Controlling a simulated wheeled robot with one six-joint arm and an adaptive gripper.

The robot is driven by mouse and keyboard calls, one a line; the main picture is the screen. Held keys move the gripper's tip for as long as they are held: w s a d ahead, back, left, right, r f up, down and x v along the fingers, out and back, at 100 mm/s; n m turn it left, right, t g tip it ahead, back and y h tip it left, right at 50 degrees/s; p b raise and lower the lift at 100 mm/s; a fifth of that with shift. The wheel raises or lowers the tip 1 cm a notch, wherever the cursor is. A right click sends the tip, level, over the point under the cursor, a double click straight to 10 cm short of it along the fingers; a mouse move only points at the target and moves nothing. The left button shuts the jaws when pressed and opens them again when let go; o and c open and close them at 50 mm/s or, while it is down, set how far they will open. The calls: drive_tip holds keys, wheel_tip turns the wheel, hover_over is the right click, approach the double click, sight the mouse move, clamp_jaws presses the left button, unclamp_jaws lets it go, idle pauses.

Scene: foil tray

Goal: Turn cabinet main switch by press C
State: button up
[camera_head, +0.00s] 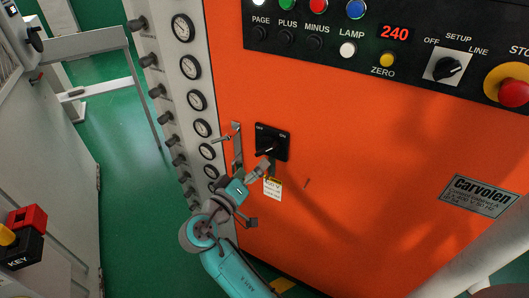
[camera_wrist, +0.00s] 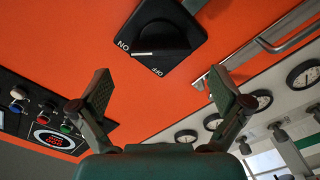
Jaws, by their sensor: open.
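The cabinet main switch (camera_head: 271,143) is a black square plate with a black rotary knob on the orange cabinet front (camera_head: 350,170). Its plate carries OFF at upper left and ON at upper right. In the wrist view the switch (camera_wrist: 168,30) appears turned over, at top centre. A white mark on the knob lies close to the ON label there. My gripper (camera_head: 257,195) is just below the switch in the head view. In the wrist view my gripper (camera_wrist: 160,92) has its fingers spread wide, with nothing between them. The fingers look apart from the knob.
A metal door handle (camera_head: 237,150) stands out just left of the switch. A tag (camera_head: 272,189) hangs below it. Round gauges (camera_head: 194,68) and valves line the grey column at left. A black control panel (camera_head: 400,40) with buttons and a red stop button (camera_head: 514,92) runs above.

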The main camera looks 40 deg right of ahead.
sight(266, 149)
drive_tip(key=x, duration=0.7)
drive_tip(key=c, duration=0.9)
